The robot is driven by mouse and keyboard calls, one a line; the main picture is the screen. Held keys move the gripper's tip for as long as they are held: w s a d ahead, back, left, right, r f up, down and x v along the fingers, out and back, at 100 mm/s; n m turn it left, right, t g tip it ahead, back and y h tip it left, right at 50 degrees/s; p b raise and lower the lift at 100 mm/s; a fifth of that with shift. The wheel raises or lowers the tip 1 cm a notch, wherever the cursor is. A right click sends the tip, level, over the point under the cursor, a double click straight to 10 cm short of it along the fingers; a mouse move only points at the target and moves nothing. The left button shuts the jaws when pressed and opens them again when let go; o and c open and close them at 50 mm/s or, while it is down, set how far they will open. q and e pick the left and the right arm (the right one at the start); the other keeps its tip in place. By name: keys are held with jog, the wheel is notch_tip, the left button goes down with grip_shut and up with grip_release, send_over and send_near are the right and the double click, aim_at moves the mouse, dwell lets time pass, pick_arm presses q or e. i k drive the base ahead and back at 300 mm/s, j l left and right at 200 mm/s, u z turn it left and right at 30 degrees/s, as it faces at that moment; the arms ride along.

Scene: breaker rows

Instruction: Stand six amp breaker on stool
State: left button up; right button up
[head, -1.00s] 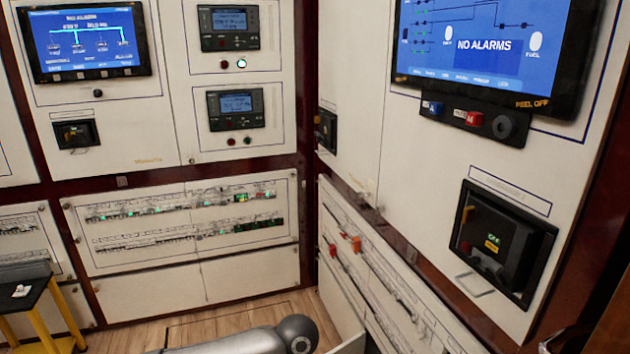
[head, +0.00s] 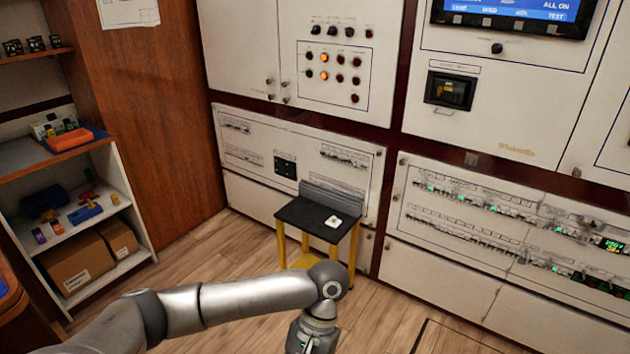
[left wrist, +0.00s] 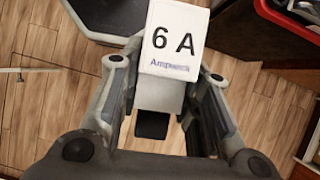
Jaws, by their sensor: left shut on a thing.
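The six amp breaker (left wrist: 173,42) is a white block marked "6 A" in the left wrist view. My left gripper (left wrist: 165,75) is shut on it, with a finger on each side. In the head view my left arm reaches in from the lower left. Its wrist hangs at the bottom edge, in front of the stool, and the fingers and breaker are cut off there. The stool (head: 297,212) has a black top and yellow legs, and stands against the panel wall. A small white item (head: 333,221) lies on its top. My right gripper is not in view.
A shelf unit (head: 30,158) with bins, small coloured parts and cardboard boxes (head: 75,262) stands at the left. Breaker panels (head: 500,225) line the back wall. The wooden floor (head: 210,258) between shelf and stool is clear.

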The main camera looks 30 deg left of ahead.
aim_at(291, 210)
jog(key=i+j+u, duration=0.1)
jog(key=i+j, duration=0.2)
jog(key=i+j+u, duration=0.15)
jog(key=i+j, duration=0.15)
jog(key=i, duration=0.2)
jog(key=i+j+u, duration=0.1)
jog(key=i+j, duration=0.15)
jog(key=i, duration=0.2)
jog(key=i+j+u, duration=0.1)
jog(key=i, duration=0.3)
jog(key=i+j, duration=0.25)
jog(key=i, duration=0.2)
jog(key=i+j, duration=0.25)
jog(key=i, duration=0.2)
